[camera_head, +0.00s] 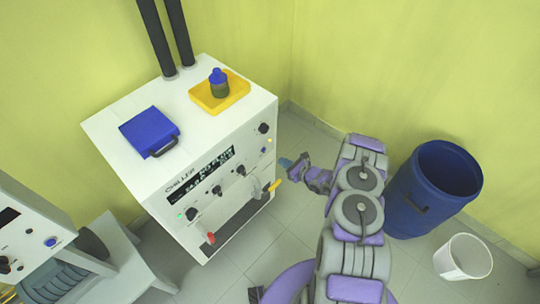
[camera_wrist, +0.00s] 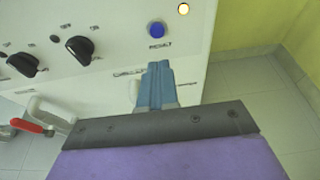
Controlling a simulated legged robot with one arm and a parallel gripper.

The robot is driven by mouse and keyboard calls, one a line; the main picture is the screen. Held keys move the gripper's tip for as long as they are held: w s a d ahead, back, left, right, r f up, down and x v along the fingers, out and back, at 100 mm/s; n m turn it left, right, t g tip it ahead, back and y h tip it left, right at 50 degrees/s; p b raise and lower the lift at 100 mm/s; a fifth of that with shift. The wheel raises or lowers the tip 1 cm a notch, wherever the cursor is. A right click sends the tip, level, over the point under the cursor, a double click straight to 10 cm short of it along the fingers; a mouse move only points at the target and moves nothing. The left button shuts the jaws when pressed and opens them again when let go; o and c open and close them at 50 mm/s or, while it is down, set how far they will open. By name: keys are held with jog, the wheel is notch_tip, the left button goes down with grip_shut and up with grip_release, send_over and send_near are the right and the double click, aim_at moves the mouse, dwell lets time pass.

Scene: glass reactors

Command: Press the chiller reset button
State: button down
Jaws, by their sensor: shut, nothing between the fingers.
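The chiller (camera_head: 140,175) is a white box with a front panel of knobs and a dark display. Its reset button (camera_wrist: 156,29) is a round blue button above the label "RESET" in the wrist view. It also shows small at the panel's right side in the head view, as a blue reset button (camera_head: 264,150). My gripper (camera_wrist: 157,65) has blue fingers, shut and empty, pointing toward the panel just below the label. In the head view my gripper (camera_head: 284,162) is right of the panel. The fingertips appear apart from the button.
A red-handled valve (camera_wrist: 32,126) juts out at lower left. A blue barrel (camera_head: 432,188) and white bucket (camera_head: 463,258) stand on the floor to the right.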

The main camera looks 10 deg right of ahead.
aim_at(263, 150)
jog(key=r+b+x, duration=0.1)
jog(key=b+x, duration=0.1)
jog(key=x, duration=0.6)
jog(key=shift+w+a, duration=0.2)
